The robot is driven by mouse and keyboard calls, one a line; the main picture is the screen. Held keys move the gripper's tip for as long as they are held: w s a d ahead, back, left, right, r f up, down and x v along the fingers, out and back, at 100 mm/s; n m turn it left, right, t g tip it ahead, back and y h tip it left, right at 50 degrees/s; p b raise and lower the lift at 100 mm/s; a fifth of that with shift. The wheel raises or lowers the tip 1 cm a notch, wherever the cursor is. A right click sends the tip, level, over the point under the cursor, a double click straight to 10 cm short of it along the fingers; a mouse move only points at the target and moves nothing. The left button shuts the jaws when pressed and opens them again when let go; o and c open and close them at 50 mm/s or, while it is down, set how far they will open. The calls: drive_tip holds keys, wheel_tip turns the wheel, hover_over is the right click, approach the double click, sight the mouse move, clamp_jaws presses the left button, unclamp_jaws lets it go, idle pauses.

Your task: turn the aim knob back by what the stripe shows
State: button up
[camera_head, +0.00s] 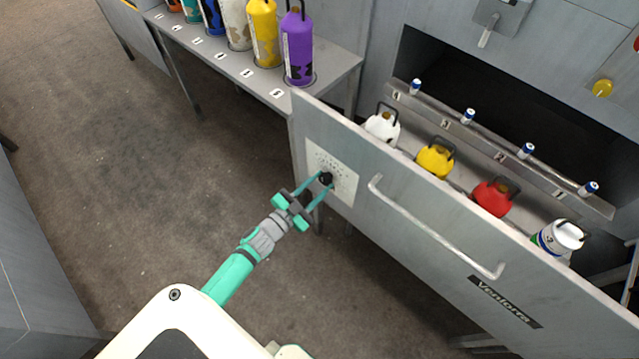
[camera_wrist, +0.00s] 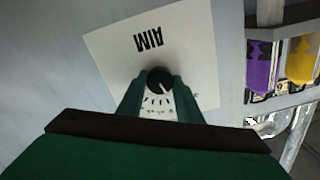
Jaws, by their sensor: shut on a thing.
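The aim knob (camera_head: 326,179) is a small black knob on a white plate (camera_head: 345,186) at the left end of the drawer front. In the wrist view the knob (camera_wrist: 159,80) has a pale pointer line, and the plate (camera_wrist: 110,55) reads "AIM" upside down, with several dial marks below the knob. My gripper (camera_head: 322,181) is shut on the knob, with a green finger on each side of it; it also shows in the wrist view (camera_wrist: 159,88). I cannot make out which stripe the task means. The dial is partly hidden by my fingers.
The open drawer (camera_head: 420,235) has a bar handle (camera_head: 430,228) and holds white, yellow and red containers and a striped white one. A shelf (camera_head: 225,62) at the back holds several coloured cylinders, a purple one (camera_head: 298,48) nearest the drawer. The floor to the left is clear.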

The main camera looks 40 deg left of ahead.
drive_tip(key=o, duration=1)
drive_tip(key=shift+o, duration=0.2)
drive_tip(key=s, duration=1)
drive_tip(key=shift+s+a, duration=0.4)
drive_tip(key=shift+a, duration=0.05)
